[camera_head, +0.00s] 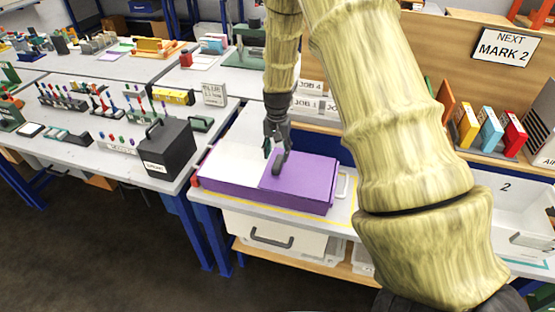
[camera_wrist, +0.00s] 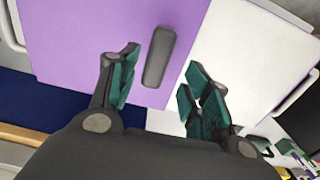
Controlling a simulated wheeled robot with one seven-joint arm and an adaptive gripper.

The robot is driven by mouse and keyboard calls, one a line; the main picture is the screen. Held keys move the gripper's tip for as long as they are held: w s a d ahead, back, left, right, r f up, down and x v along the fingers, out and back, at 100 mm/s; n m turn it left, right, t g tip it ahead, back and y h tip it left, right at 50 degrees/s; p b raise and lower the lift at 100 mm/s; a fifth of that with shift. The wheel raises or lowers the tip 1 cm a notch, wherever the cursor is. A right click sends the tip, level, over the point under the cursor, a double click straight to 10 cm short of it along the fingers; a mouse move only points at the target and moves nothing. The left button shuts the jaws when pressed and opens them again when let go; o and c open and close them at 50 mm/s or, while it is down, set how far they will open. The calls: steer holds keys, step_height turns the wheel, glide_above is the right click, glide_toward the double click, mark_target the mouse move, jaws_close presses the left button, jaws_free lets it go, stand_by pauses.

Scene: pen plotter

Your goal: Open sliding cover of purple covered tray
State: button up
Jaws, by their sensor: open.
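The purple covered tray (camera_head: 262,203) lies on the table in the head view. Its purple sliding cover (camera_head: 310,178) lies over the right part, and a white area (camera_head: 233,160) shows at the left. A dark grey handle (camera_head: 279,164) stands on the cover. My gripper (camera_head: 275,146) is open and points down at the handle. In the wrist view the handle (camera_wrist: 159,57) is ahead of and between the lines of my two green-tipped fingers (camera_wrist: 160,76), with a gap on each side. The purple cover (camera_wrist: 85,45) is at left there, the white area (camera_wrist: 245,60) at right.
A black box (camera_head: 167,151) stands on the neighbouring table at left. White bins (camera_head: 268,237) sit on a shelf below the tray. Signs (camera_head: 308,96) and coloured binders (camera_head: 490,132) stand behind and to the right.

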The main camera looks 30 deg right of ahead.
mark_target(278, 161)
steer(key=f, duration=0.1)
steer(key=f+p, duration=0.1)
steer(key=shift+s+d+f, duration=0.15)
steer(key=shift+s+f, duration=0.1)
steer(key=shift+f, duration=1.2)
steer(key=shift+c, duration=0.4)
steer(key=shift+w, duration=0.1)
jaws_close()
